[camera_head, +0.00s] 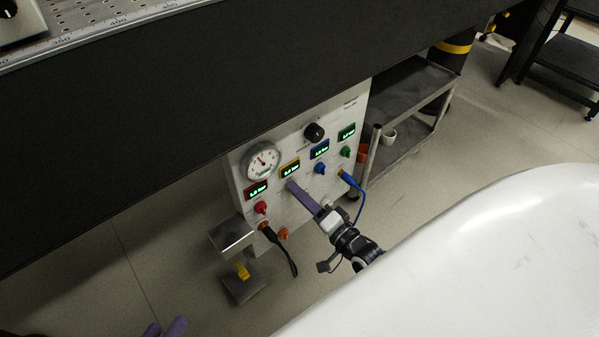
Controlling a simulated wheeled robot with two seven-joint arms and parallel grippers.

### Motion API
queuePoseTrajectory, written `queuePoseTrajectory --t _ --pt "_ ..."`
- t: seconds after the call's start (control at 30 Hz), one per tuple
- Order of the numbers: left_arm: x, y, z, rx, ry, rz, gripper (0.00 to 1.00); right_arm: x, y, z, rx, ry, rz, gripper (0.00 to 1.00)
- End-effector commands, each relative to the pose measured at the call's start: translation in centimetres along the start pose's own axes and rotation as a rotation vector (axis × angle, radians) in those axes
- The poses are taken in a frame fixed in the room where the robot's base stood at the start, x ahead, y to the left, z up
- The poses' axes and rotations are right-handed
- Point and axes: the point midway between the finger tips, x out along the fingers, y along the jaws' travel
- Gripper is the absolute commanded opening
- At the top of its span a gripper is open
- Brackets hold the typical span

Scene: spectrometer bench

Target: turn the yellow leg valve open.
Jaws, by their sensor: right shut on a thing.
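A white gas panel (331,113) stands below the dark bench. It has red, yellow, blue and green framed displays, each above a valve position. The yellow-framed display (290,168) is lit; its reading is too small to be sure of. My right gripper (291,186) reaches up to the panel just below that display. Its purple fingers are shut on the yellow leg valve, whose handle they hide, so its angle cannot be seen. My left gripper (165,328) shows only as two purple fingertips at the bottom edge, apart and empty, away from the panel.
A red knob (261,208), blue knob (320,169) and green knob (346,152) flank the hold. A round gauge (262,161) and black knob (314,132) sit above. A blue hose (361,203) and black hose (284,253) hang close by. The bench (150,130) overhangs.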

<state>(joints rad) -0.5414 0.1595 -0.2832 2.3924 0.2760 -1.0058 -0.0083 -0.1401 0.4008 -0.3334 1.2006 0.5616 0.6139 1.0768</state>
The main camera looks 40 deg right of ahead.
Motion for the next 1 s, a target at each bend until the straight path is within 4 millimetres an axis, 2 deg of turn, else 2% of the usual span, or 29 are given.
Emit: queuePoseTrajectory --t 0.3,0.8,0.83,0.93,1.0 --pt "0.01 0.13 -0.13 -0.002 0.008 0.005 0.31 -0.09 0.07 0.12 0.105 -0.002 0.002 0.01" --pt "-0.06 0.25 -0.24 -0.003 0.011 0.008 0.31 -0.09 0.05 0.13 0.121 -0.003 0.002 0.01" --pt "-0.06 0.25 -0.24 -0.003 0.011 0.008 0.31 -0.09 0.05 0.14 0.121 -0.003 0.002 0.27" --pt "-0.06 0.26 -0.22 -0.003 0.011 0.008 0.31 -0.08 0.04 0.11 0.121 -0.002 0.001 0.42" --pt "-0.06 0.26 -0.21 -0.003 0.010 0.008 0.31 -0.06 0.03 0.09 0.121 -0.002 0.001 0.42"
